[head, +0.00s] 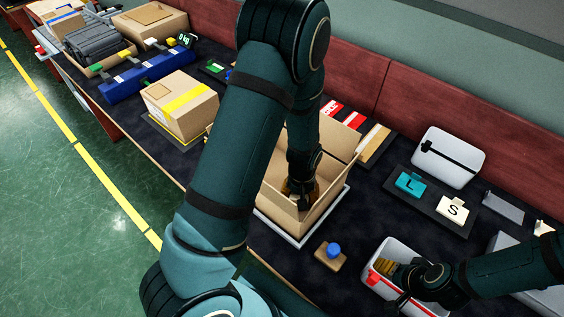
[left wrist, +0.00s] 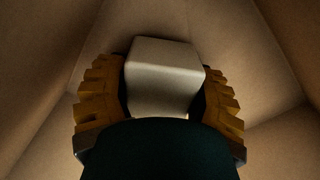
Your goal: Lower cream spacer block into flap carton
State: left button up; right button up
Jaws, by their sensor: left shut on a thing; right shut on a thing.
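The cream spacer block (left wrist: 163,78) is between the fingers of my left gripper (left wrist: 160,90) in the left wrist view, which is shut on it. Brown carton walls surround them. In the head view, my left gripper (head: 299,188) is down inside the open flap carton (head: 318,217), whose flaps stand up. The block is hidden there, and I cannot tell whether it touches the carton floor. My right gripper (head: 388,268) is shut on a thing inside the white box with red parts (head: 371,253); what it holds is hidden.
A small wooden piece with a blue knob (head: 333,251) lies between the carton and the white box. Teal L (head: 410,183) and cream S (head: 453,209) blocks sit on a dark tray. A taped closed carton (head: 182,104) stands left of my arm. A red low wall (head: 440,100) runs behind.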

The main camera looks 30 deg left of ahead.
pick_arm(q)
jog(key=shift+s+f+b, duration=0.1)
jog(key=shift+f+b, duration=0.3)
jog(key=shift+f, duration=0.3)
jog(key=o, duration=1.3)
jog(key=shift+s+r, duration=0.15)
jog(key=shift+r, duration=1.25)
jog(key=shift+s+r, duration=0.15)
jog(key=shift+r, duration=1.3)
jog(key=shift+s+r, duration=0.15)
jog(key=shift+r, duration=1.25)
jog(key=shift+f, duration=0.1)
jog(key=f, duration=0.5)
jog(key=w+f, duration=0.1)
jog(key=f, duration=0.2)
jog(key=shift+r, duration=0.1)
